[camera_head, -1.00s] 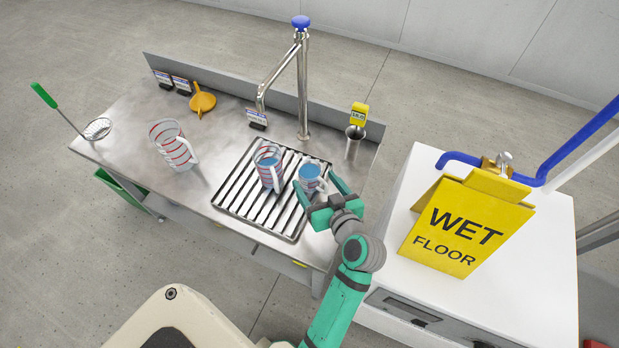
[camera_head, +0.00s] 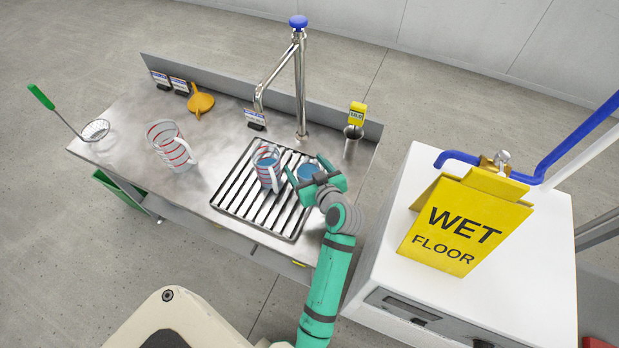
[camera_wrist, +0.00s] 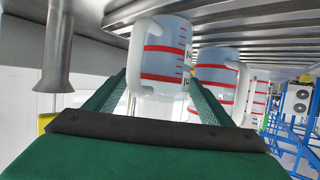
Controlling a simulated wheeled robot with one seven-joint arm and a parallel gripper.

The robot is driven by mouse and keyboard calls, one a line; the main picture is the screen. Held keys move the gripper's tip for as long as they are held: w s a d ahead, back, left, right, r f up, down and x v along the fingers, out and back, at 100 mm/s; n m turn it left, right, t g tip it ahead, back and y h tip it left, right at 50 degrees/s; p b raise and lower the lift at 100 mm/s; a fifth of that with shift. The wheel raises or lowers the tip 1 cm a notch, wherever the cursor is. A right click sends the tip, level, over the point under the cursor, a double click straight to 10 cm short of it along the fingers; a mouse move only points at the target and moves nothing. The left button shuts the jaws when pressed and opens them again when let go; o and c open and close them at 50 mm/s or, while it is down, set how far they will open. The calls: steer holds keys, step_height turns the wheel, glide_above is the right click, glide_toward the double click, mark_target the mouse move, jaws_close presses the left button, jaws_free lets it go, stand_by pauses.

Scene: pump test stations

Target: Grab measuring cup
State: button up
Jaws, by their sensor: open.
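Three clear measuring cups with red bands are in view. One with blue liquid (camera_head: 306,170) stands on the right of the slatted drain rack, partly hidden by my gripper. A second with blue liquid (camera_head: 267,170) stands left of it on the rack. A larger, empty-looking one (camera_head: 168,143) stands on the steel counter. My gripper (camera_head: 309,174) is open at the right cup, its fingers on either side.
The drain rack (camera_head: 231,193) lies on the counter (camera_head: 215,130). A tall faucet (camera_head: 300,85) stands behind it, with a metal cylinder (camera_head: 352,145) to the right. A yellow wet floor sign (camera_head: 465,225) stands on a white cabinet. An orange funnel (camera_head: 201,103) and strainer (camera_head: 95,130) are left.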

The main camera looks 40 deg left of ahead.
steer(key=shift+w+a+f, duration=0.25)
steer(key=shift+w+a, duration=0.05)
steer(key=shift+a, duration=0.2)
steer(key=c, duration=1.3)
